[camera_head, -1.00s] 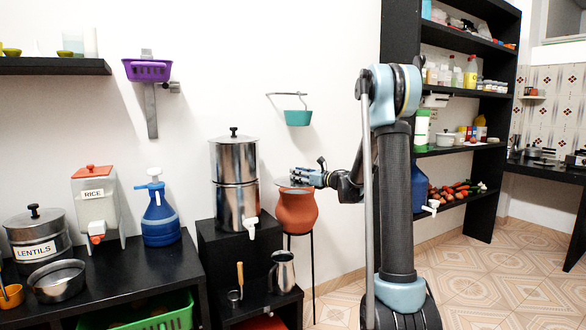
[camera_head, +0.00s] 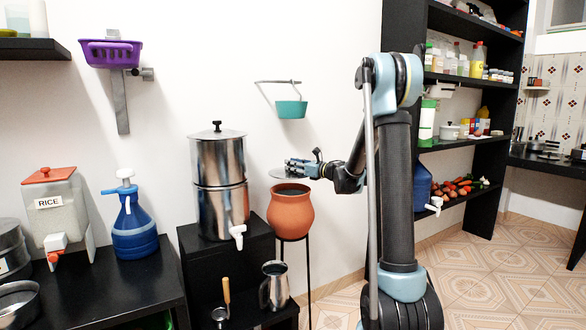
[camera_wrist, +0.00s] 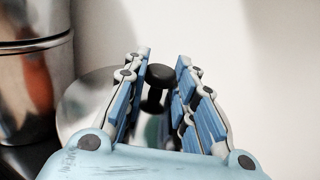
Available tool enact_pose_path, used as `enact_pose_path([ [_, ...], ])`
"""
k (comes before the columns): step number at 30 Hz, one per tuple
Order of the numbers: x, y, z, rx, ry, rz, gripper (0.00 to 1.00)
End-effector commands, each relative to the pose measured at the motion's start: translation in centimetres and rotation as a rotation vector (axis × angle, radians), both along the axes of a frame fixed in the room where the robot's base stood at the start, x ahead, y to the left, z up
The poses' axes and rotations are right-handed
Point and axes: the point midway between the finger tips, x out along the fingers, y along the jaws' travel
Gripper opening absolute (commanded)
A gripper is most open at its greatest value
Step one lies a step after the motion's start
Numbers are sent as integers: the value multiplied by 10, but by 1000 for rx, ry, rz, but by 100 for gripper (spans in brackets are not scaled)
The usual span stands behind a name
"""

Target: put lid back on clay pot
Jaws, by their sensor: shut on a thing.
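The orange clay pot (camera_head: 291,214) stands upright on a thin black stand, its dark mouth facing up. My gripper (camera_head: 294,166) is just above the pot in the head view. It is shut on the black knob (camera_wrist: 160,74) of the metal lid, with a finger on each side. The round silver lid (camera_head: 283,174) is roughly level above the pot's mouth, shifted slightly left, with a small gap showing between them. The lid also shows below the fingers in the wrist view (camera_wrist: 88,102). The pot is not clearly visible in the wrist view.
A tall steel water filter (camera_head: 219,185) stands close left of the pot, on a black stand, and fills the left of the wrist view (camera_wrist: 30,75). A steel pitcher (camera_head: 275,286) is below. A teal basket (camera_head: 291,110) hangs on the wall above. Black shelves (camera_head: 440,150) stand right.

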Motion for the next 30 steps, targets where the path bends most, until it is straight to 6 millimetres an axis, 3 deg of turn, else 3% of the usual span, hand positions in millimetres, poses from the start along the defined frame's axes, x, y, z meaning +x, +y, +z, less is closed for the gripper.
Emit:
enact_pose_path([
  [8, 0, 0, -9, -1, 0, 5, 0],
  [30, 1, -5, -56, -1, 0, 0, 0],
])
